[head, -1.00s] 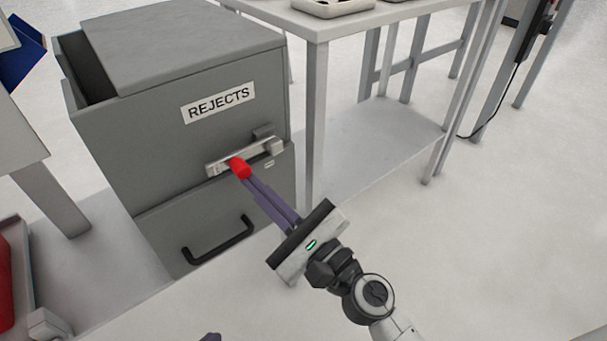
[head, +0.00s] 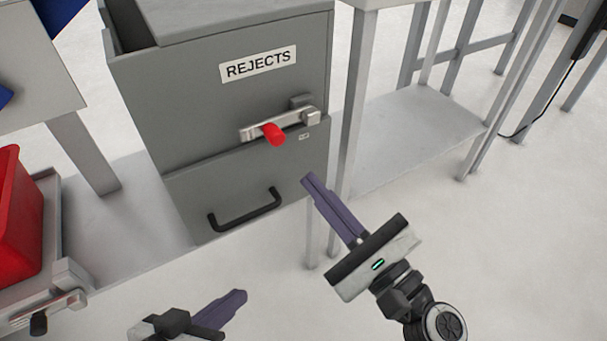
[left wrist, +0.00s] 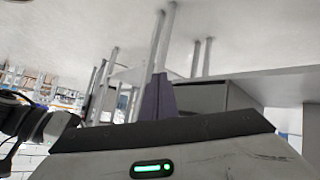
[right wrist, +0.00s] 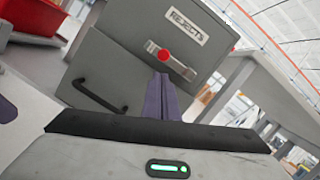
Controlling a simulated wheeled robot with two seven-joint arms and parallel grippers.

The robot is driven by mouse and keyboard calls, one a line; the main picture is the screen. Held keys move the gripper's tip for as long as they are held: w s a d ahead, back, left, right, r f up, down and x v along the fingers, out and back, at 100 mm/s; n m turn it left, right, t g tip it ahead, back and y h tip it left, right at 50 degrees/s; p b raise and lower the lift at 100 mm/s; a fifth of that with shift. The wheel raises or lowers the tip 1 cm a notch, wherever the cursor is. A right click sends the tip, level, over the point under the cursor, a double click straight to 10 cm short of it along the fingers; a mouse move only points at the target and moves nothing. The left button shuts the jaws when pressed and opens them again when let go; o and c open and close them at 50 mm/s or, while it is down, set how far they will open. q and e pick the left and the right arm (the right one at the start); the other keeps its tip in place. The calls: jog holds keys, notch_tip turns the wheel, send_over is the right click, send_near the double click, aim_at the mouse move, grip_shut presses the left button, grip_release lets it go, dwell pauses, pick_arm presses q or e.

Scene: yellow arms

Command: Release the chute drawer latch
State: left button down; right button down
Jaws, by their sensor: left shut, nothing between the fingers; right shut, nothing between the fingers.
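The grey REJECTS cabinet (head: 215,100) has a silver latch bar (head: 292,122) with a red knob (head: 274,134) across its front, above a lower panel with a black handle (head: 246,212). My right gripper (head: 309,179) is shut and empty, its fingertips below and right of the red knob, apart from it. In the right wrist view the knob (right wrist: 163,55) shows just above the closed fingers (right wrist: 161,78). My left gripper (head: 242,295) is shut and empty, low in the head view, below the cabinet. The left wrist view shows its closed fingers (left wrist: 159,78), with no latch visible.
A white table (head: 353,95) with a lower shelf stands right of the cabinet. A red bin (head: 18,225) is at the left edge, with a grey-white surface (head: 45,105) above it. Floor is open at the lower right.

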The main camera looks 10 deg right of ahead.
pick_arm(q)
jog(key=shift+d+r+h+b, duration=0.35)
jog(key=shift+r+b, duration=0.15)
jog(key=shift+r, duration=0.1)
pick_arm(e)
jog(key=v, duration=0.3)
jog(key=shift+f, duration=0.1)
